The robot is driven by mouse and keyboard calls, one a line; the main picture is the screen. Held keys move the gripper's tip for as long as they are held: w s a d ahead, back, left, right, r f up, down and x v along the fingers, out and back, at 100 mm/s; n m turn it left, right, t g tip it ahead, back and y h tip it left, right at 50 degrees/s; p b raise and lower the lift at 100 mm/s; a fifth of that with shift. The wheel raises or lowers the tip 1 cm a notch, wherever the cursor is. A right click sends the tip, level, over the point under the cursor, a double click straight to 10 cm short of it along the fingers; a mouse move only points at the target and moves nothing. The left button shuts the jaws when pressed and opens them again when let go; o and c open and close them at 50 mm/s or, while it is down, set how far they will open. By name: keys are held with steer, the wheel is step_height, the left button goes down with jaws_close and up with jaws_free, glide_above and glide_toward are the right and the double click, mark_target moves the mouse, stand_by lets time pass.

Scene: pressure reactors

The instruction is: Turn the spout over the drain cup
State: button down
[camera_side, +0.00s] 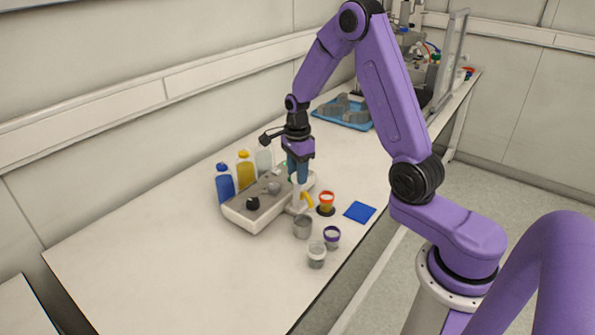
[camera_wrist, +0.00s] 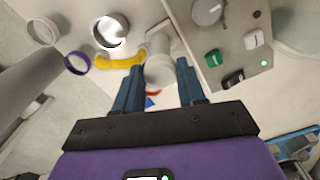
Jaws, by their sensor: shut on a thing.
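The yellow curved spout (camera_side: 308,202) sticks out from a white upright post at the front of the grey-topped machine. In the wrist view the spout (camera_wrist: 120,62) runs left from the round white hub (camera_wrist: 158,70). My gripper (camera_side: 298,180) points down, its blue fingers shut on the hub; its fingers (camera_wrist: 159,82) flank the hub in the wrist view. A grey metal cup (camera_side: 303,228), likely the drain cup, stands in front of the machine. In the wrist view this cup (camera_wrist: 110,33) lies just beyond the spout, whose tip appears beside it rather than over its opening.
A purple-rimmed cup (camera_side: 331,237) and a clear cup (camera_side: 317,256) stand near the front. Bottles (camera_side: 245,170) stand behind the machine (camera_side: 248,218). The table's left part is clear.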

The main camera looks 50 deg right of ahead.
steer(key=shift+r+m, duration=0.1)
steer(key=shift+m, duration=1.3)
steer(key=shift+d, duration=0.1)
steer(key=c, duration=0.6)
jaws_free()
steer(key=shift+c, duration=0.2)
step_height(320, 180, up, 17)
steer(key=shift+r, duration=0.2)
